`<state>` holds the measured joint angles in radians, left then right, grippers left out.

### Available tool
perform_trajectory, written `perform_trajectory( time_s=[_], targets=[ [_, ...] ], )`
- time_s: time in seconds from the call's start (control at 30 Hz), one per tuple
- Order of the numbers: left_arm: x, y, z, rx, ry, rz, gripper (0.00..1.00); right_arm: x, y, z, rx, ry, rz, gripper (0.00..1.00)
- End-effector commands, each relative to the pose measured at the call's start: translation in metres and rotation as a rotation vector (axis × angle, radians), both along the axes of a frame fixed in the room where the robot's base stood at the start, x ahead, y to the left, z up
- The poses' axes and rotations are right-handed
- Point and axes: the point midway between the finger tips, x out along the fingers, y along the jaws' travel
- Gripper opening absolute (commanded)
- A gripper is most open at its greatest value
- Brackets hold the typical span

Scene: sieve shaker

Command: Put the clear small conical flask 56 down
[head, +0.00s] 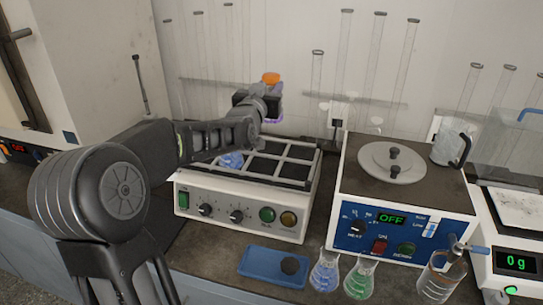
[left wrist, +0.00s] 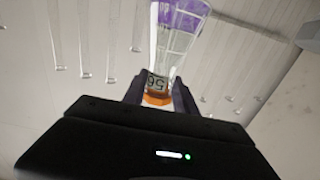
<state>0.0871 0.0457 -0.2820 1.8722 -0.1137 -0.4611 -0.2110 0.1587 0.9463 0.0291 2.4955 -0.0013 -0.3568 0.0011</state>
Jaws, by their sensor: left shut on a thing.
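My left gripper (head: 268,100) is shut on the clear small conical flask 56 and holds it raised above the back of the shaker. The flask's orange top (head: 271,78) shows above the jaws and a purple part below them; the gripper hides most of its body. In the left wrist view, the clear flask (left wrist: 172,50) with a "56" label and a purple band stands between the fingers (left wrist: 157,92), its orange part close to the gripper. My right gripper is not in view.
The white shaker (head: 240,205) has a metal-barred platform; a blue flask (head: 231,160) shows there behind my arm. A blue tray (head: 262,268), blue and green flasks (head: 325,272) and a beaker (head: 438,280) stand in front.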

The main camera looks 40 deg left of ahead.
Motion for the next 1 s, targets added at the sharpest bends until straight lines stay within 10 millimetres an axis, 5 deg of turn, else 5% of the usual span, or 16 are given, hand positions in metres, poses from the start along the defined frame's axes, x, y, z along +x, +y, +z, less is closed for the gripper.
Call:
perform_trajectory(
  time_s=[0.53, 1.0],
  targets=[
    [0.000, 0.000, -0.015, 0.001, -0.001, 0.001, 0.00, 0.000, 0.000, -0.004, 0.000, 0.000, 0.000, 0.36],
    [0.000, 0.000, -0.073, 0.002, -0.002, 0.001, 0.00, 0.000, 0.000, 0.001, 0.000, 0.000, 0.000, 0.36]
  ],
)
